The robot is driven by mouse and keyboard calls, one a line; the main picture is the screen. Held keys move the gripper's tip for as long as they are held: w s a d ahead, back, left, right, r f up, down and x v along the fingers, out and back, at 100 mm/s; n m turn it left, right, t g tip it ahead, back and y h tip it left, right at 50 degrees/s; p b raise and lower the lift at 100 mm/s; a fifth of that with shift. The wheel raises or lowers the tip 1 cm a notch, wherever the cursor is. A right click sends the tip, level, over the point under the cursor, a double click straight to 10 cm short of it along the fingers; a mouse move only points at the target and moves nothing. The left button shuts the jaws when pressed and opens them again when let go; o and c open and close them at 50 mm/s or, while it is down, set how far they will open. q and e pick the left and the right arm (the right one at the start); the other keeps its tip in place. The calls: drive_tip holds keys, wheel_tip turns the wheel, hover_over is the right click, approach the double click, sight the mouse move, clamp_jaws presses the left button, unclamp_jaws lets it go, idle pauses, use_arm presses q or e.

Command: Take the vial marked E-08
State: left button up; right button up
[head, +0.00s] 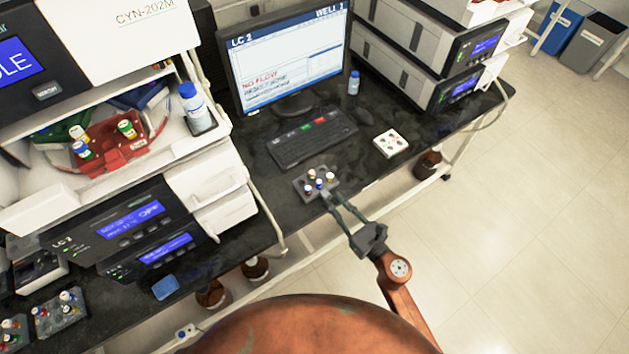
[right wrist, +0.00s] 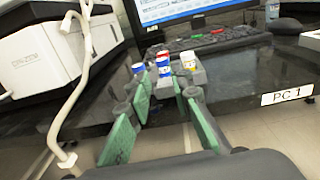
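A small grey rack (head: 301,190) holding several small vials (head: 318,184) stands near the front edge of the dark bench, before the keyboard. In the right wrist view, vials with blue labels (right wrist: 164,68) and one with a yellow label (right wrist: 188,61) show beyond the fingers. No E-08 marking can be read on any vial. My right gripper (head: 331,195) reaches the rack's near side. In the right wrist view its green-padded fingers (right wrist: 160,94) are apart, with the rack and vials ahead between the tips and nothing visibly gripped. My left gripper is not in view.
A keyboard (head: 312,136) and monitor (head: 285,57) stand behind the rack. A white tray (head: 391,143) lies to the right. Instruments (head: 150,225) fill the left; a red holder (head: 108,157) there carries capped vials. Another rack (head: 60,318) is at lower left. Open floor lies right.

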sight(321, 185)
drive_tip(key=x, duration=0.7)
drive_tip(key=shift+d+f, duration=0.1)
drive_tip(key=shift+f, duration=0.15)
drive_tip(key=c, duration=0.5)
